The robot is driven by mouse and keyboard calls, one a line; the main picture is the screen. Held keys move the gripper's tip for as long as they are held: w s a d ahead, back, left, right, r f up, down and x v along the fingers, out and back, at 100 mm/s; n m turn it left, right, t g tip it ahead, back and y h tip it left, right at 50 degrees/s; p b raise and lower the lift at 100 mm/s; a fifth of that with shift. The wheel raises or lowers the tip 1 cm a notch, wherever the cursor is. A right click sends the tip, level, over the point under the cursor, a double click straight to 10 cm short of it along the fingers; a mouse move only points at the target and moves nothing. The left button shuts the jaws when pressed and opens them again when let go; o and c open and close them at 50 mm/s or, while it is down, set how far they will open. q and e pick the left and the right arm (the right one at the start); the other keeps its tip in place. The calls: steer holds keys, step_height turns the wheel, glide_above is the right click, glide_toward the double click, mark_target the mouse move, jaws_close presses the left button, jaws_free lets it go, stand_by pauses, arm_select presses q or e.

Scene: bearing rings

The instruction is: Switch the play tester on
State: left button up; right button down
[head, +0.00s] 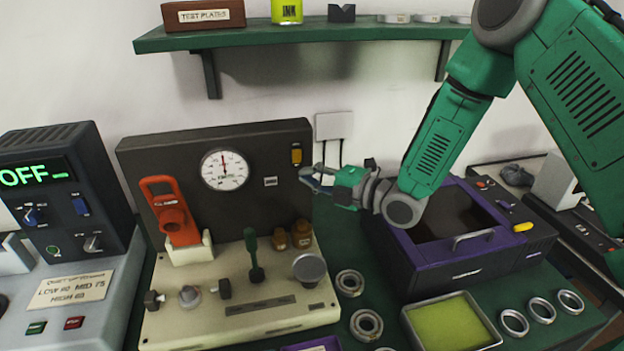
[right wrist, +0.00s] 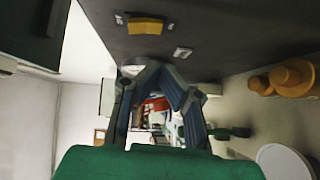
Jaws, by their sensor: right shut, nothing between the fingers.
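The tester with a dark upright panel (head: 135,160) and a cream base (head: 160,325) stands at the middle left in the head view; I take it as the play tester. Its round dial gauge (head: 224,170) has a red needle. A yellow-orange switch (head: 296,155) sits near the panel's right edge; it also shows in the right wrist view (right wrist: 145,26). I cannot tell its position. My right gripper (head: 306,175) is shut and empty, just below the switch and apart from it in the picture. Its fingers also show in the right wrist view (right wrist: 162,78). My left gripper is out of view.
A grey unit (head: 85,190) at the left shows "OFF". An orange handle (head: 170,215), a green-knobbed lever (head: 254,255) and brass pieces (head: 302,233) are on the cream base. A purple box (head: 440,275) stands right. Several rings (head: 366,325) lie on the green mat.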

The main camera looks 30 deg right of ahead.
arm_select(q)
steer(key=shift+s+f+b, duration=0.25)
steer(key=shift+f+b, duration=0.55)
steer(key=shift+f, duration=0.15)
arm_select(e)
steer(key=f+v, duration=0.2)
steer(key=v, duration=0.7)
steer(key=shift+s+d, duration=0.2)
steer(key=shift+s, duration=0.25)
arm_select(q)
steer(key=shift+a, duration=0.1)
arm_select(e)
steer(key=shift+a+r, duration=0.1)
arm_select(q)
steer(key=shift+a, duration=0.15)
arm_select(e)
steer(key=shift+s+a, duration=0.1)
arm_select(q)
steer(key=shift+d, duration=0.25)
arm_select(e)
steer(key=shift+d, duration=0.3)
